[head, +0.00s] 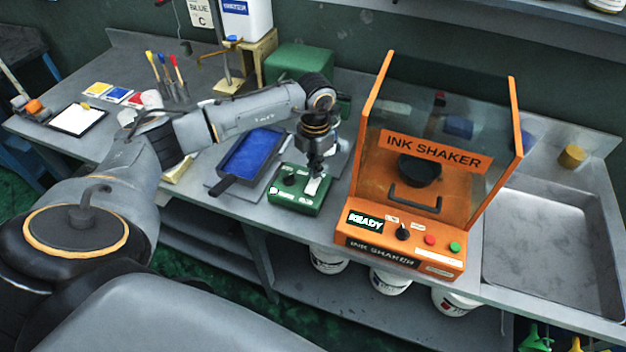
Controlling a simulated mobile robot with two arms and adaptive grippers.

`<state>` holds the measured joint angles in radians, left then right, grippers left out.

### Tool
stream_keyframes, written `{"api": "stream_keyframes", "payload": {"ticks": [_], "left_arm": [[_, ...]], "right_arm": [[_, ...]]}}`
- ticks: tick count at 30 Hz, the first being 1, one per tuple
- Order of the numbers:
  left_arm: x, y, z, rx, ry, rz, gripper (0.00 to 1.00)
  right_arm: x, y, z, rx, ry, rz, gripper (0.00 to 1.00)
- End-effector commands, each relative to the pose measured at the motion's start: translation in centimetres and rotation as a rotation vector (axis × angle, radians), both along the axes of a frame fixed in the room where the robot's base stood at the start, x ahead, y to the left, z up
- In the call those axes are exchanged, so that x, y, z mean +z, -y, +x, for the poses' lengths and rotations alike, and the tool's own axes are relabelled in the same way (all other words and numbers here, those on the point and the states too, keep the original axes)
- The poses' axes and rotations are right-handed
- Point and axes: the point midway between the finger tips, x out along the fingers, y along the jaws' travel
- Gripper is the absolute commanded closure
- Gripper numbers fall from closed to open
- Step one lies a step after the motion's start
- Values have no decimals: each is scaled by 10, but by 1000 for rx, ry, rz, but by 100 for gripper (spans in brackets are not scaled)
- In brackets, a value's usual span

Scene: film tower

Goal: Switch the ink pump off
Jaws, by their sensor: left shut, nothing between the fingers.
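A small green box with a black knob and a light lever or switch on top, which looks like the ink pump control (287,198), sits at the bench's front edge. My left gripper (315,174) points down over the right part of this box, at the light lever. It is shut with nothing between its fingers. The gripper hides part of the box top, and I cannot tell whether it touches the lever or which way the switch is set. My right gripper is not in view.
The orange ink shaker (408,215) stands close to the right of the green box. A blue ink tray (252,153) lies to its left. A larger green box (298,62) is behind. A metal sink (555,250) is at the right.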

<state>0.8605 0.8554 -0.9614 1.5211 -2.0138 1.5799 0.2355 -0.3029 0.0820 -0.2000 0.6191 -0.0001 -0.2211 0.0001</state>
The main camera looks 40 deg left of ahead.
Motion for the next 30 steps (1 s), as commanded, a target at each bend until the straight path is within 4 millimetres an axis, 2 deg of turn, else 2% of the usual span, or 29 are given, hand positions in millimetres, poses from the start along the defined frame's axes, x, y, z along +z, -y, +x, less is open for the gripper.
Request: {"api": "stream_keyframes", "payload": {"ticks": [30], "left_arm": [[-8, 0, 0, 0, 0, 0, 100]], "right_arm": [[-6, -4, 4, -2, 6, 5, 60]]}}
